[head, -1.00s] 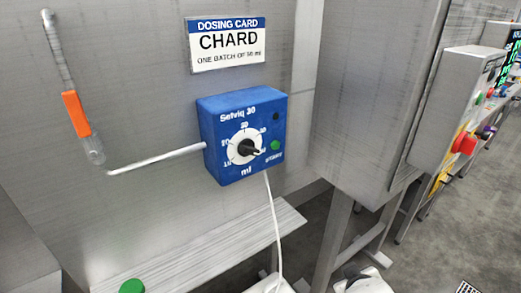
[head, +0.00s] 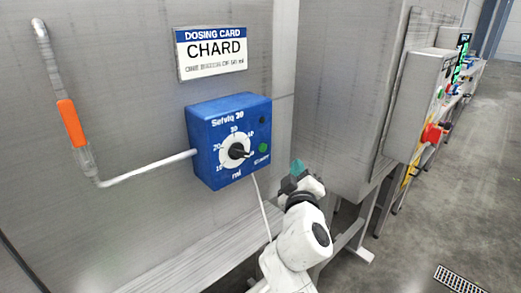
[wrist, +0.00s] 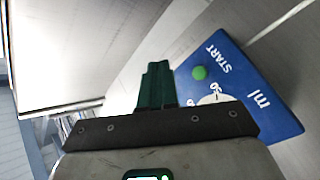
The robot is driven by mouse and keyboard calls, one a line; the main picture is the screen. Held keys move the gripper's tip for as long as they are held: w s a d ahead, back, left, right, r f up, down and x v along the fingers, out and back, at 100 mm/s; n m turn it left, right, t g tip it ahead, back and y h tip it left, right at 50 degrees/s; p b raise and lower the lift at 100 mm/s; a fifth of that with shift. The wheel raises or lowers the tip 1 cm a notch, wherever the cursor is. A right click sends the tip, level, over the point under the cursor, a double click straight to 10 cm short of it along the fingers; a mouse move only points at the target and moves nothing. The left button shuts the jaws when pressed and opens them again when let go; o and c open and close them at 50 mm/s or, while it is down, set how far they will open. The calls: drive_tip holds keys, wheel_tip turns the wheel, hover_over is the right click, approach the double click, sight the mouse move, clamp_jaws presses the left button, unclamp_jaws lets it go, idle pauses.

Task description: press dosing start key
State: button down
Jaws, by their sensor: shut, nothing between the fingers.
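The blue dosing box (head: 228,110) is mounted on the metal wall. Its face carries a white dial (head: 234,151) with a black pointer, a dark spot at the upper right and the green start key (head: 264,148) at the right. In the wrist view the green start key (wrist: 199,73) shows beside the word START on the blue face (wrist: 265,95). My gripper (head: 297,167) is shut and empty, to the right of and a little below the key, apart from the box. In the wrist view its green fingers (wrist: 157,82) lie left of the key.
A dosing card (head: 211,50) reading CHARD hangs above the box. A pipe with an orange handle (head: 71,123) runs into the box's left side. A white cable (head: 262,205) hangs below it. A metal cabinet (head: 345,80) stands close on the right.

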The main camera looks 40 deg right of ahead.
sight(263, 148)
drive_tip(key=shift+w, duration=0.1)
drive_tip(key=w+b, duration=0.3)
drive_tip(key=w, duration=0.5)
drive_tip(key=shift+w+a, duration=0.15)
drive_tip(key=shift+w, duration=0.15)
drive_tip(key=shift+w+f, duration=0.1)
idle(1.9)
drive_tip(key=shift+w+b, duration=0.3)
drive_tip(key=shift+w+b, duration=0.3)
drive_tip(key=shift+w, duration=0.15)
idle(0.6)
drive_tip(key=shift+s, duration=0.15)
drive_tip(key=shift+s+p, duration=0.3)
drive_tip(key=shift+s, duration=0.4)
drive_tip(key=shift+s, duration=0.15)
